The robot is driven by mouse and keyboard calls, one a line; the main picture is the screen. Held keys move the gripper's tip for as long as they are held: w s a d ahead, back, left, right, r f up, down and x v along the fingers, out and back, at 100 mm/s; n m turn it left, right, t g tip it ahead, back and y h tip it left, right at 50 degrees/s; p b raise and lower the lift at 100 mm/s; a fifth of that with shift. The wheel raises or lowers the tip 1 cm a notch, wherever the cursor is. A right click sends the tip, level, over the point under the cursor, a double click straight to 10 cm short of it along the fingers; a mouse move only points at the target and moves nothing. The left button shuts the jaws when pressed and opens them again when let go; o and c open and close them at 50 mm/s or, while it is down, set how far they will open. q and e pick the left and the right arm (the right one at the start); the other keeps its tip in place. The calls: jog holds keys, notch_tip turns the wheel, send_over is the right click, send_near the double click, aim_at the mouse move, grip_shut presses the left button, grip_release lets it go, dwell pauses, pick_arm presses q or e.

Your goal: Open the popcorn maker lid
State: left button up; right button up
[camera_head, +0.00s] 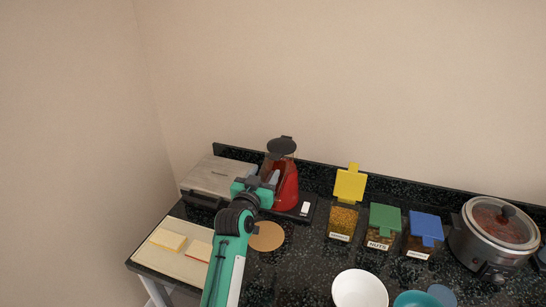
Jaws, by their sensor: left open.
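The popcorn maker (288,194) is red, on a black base at the back of the counter. Its dark round lid (282,147) shows above the red body and looks tipped up, with a small tab at its top edge. My left gripper (264,178), teal with grey fingers, is open at the left side of the red body, below the lid. It hides part of the body; I cannot tell whether it touches it. My right gripper is out of view.
A closed grill-like appliance (220,175) stands left of the maker. A board (180,268) with bread-like slices lies in front. A round brown coaster (267,236), lidded containers (346,208), a white bowl (359,290) and a slow cooker (490,260) crowd the counter. The wall is close behind.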

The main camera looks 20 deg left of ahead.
aim_at(273, 159)
pick_arm(q)
jog(key=w+p, duration=0.2)
jog(key=w, duration=0.6)
jog(key=shift+d, duration=0.15)
grip_shut()
